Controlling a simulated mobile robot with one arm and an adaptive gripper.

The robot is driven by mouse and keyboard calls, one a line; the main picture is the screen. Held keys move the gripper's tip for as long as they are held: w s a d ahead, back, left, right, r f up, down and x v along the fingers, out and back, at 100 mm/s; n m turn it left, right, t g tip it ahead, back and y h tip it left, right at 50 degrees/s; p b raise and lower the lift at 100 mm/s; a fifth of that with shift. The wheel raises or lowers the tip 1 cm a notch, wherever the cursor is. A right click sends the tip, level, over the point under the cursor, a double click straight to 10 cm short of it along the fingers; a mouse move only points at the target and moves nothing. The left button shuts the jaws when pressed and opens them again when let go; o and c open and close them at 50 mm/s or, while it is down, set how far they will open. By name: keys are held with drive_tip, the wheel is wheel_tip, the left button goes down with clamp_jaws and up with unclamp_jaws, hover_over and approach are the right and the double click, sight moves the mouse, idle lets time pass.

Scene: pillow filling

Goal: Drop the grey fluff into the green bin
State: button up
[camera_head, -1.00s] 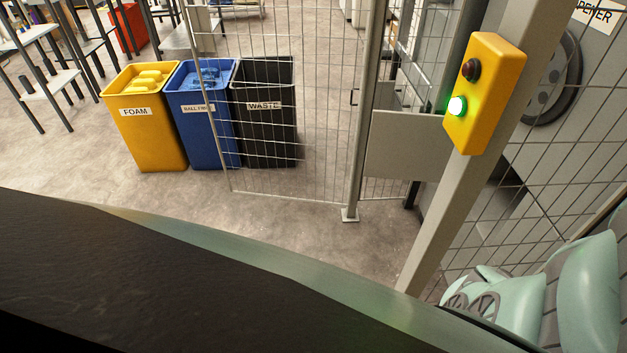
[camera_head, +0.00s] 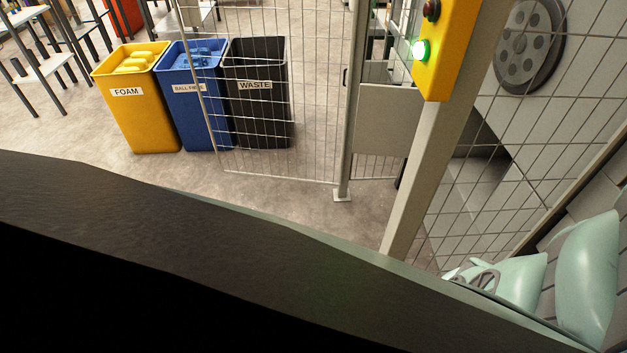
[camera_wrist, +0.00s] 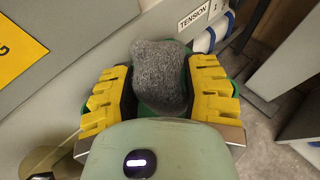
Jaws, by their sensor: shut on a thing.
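The grey fluff (camera_wrist: 161,75) is a rough, dark grey clump in the wrist view. My gripper (camera_wrist: 160,88) is shut on it, with ridged yellow fingers on its left and right sides. Green surfaces (camera_wrist: 235,90) show behind the fluff and fingers; they are mostly hidden, and I cannot tell whether they belong to the green bin. No green bin shows in the head view, and neither do the fluff or my gripper.
Yellow FOAM (camera_head: 140,105), blue BALL FIBRE (camera_head: 196,115) and black WASTE (camera_head: 258,105) bins stand on the floor. Wire fencing (camera_head: 300,150) and a post with a yellow button box (camera_head: 445,50), lit green, stand nearby. A grey panel labelled TENSION (camera_wrist: 193,17) is close to my gripper.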

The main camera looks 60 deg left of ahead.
drive_tip(key=shift+f, duration=0.4)
drive_tip(key=o, duration=1.1)
drive_tip(key=shift+c, duration=0.2)
drive_tip(key=v, duration=1.2)
drive_tip(key=shift+r, duration=0.1)
